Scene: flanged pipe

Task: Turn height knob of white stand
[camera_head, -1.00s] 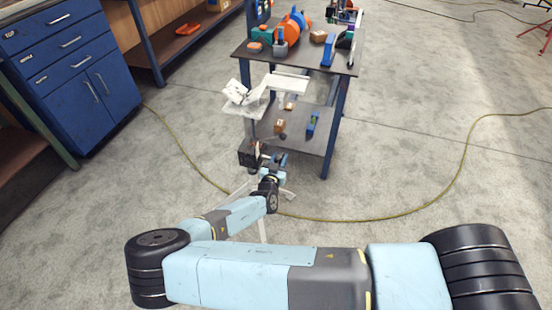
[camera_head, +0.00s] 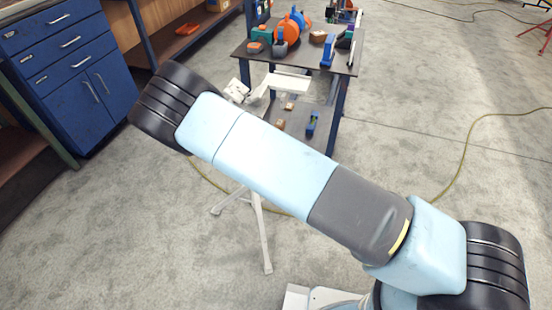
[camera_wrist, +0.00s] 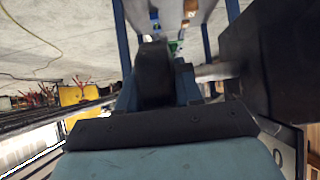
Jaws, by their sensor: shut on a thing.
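The white stand (camera_head: 282,83) stands in front of the cart in the head view. Its tilted top and lower legs (camera_head: 262,235) show; my arm covers its middle. In the wrist view, a dark block (camera_wrist: 290,60) fills the right side, and a light shaft (camera_wrist: 218,71) runs from it to the left towards my gripper (camera_wrist: 165,80). My gripper is shut on the height knob at the shaft's end. The dark finger in front hides most of the knob, so its turn angle cannot be told. My gripper is hidden in the head view.
A dark-topped cart (camera_head: 300,58) with blue legs carries tools and small parts behind the stand. Blue cabinets (camera_head: 75,60) stand at the left. A yellow hose (camera_head: 463,160) lies on the floor. Open floor is at the right.

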